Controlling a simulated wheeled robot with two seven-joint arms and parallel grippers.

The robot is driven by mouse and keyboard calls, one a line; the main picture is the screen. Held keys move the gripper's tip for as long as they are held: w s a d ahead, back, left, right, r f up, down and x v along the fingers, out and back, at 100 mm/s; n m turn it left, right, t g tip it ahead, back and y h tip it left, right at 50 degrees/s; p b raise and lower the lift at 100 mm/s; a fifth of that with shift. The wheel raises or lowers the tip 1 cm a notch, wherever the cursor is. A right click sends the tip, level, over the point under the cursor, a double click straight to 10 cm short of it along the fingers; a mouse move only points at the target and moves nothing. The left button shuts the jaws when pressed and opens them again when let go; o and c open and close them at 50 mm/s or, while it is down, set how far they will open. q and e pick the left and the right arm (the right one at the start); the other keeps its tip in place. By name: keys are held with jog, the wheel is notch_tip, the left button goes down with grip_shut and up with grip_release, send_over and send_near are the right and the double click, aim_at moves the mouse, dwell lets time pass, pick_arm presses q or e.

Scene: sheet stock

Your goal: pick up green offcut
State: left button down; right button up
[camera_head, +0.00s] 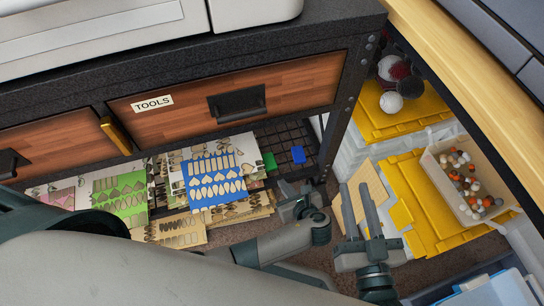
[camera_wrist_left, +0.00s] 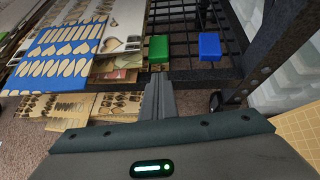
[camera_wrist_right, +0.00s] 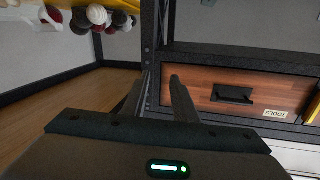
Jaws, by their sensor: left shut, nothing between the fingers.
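The green offcut (camera_head: 269,161) is a small green block on the black wire shelf, right of the sheet stacks; it also shows in the left wrist view (camera_wrist_left: 158,49). My left gripper (camera_head: 283,187) is in front of it, fingers together and empty. In the left wrist view the fingertips (camera_wrist_left: 159,78) point at the green offcut and sit just short of it; whether they touch it, I cannot tell. My right gripper (camera_head: 356,187) is further right, above the floor by the yellow lids, its two fingers apart with nothing seen between them; it also shows in the right wrist view (camera_wrist_right: 159,80).
A blue block (camera_head: 298,154) lies right of the green offcut on the wire shelf (camera_head: 284,136). A blue cut-out sheet (camera_head: 214,182) lies on stacks to the left. The black rack post (camera_head: 350,95) and the TOOLS drawer (camera_head: 230,100) bound the shelf. A box of balls (camera_head: 440,160) stands right.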

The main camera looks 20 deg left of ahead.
aim_at(270, 163)
pick_arm(q)
jog(key=shift+w, duration=0.1)
